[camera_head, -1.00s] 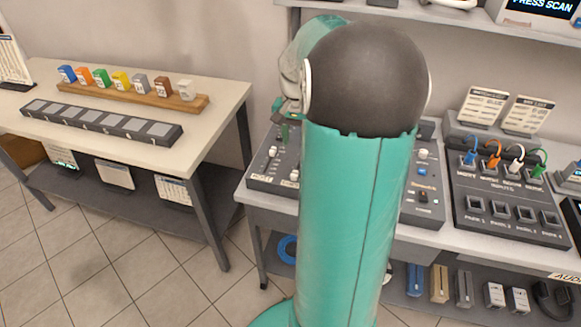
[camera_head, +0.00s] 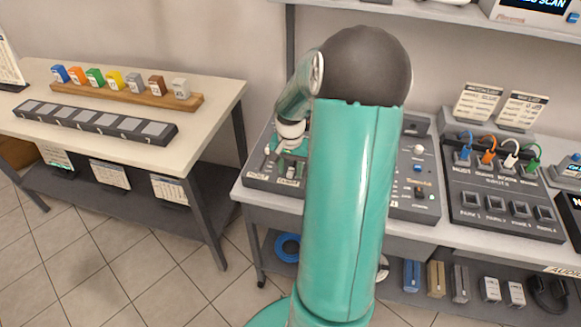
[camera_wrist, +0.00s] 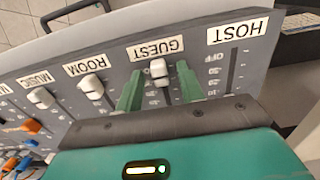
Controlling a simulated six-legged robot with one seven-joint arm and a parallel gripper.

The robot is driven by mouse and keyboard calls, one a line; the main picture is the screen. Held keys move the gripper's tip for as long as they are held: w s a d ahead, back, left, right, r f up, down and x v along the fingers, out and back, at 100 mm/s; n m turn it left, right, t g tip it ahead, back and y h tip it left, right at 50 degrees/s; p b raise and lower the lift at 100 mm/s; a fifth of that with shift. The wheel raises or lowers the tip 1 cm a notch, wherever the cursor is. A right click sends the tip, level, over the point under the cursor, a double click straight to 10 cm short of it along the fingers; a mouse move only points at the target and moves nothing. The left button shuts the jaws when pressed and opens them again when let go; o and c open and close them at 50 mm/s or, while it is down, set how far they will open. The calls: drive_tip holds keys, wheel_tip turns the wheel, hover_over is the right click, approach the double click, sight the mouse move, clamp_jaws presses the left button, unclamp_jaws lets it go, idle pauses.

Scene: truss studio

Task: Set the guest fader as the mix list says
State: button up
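In the wrist view the guest fader (camera_wrist: 158,69) has a white cap in a slot under the GUEST label. My gripper (camera_wrist: 159,78) is open, with one green finger on each side of this cap. Gaps show between cap and fingers, so it is not gripped. Part of the guest scale is hidden by my gripper. In the head view the mixer (camera_head: 258,181) stands on the desk, partly hidden behind my arm. Two printed cards stand upright at the right; the right-hand one appears to be the mix list (camera_head: 522,109), its values too small to read.
Beside the guest fader are the room fader (camera_wrist: 91,87), the music fader (camera_wrist: 41,98) and the host slot (camera_wrist: 234,70), whose cap is not visible. A patch panel (camera_head: 480,225) with colored plugs sits right of the mixer. A separate table (camera_head: 215,115) with colored blocks is at left.

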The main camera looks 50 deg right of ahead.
sight(294, 166)
clamp_jaws()
drive_tip(key=shift+w+d, duration=0.3)
drive_tip(key=shift+d, duration=0.3)
drive_tip(key=shift+w+d, duration=0.35)
drive_tip(key=shift+d, duration=0.3)
drive_tip(key=shift+w+d, duration=0.3)
drive_tip(key=shift+d, duration=0.3)
unclamp_jaws()
wheel_tip(294, 166, up, 14)
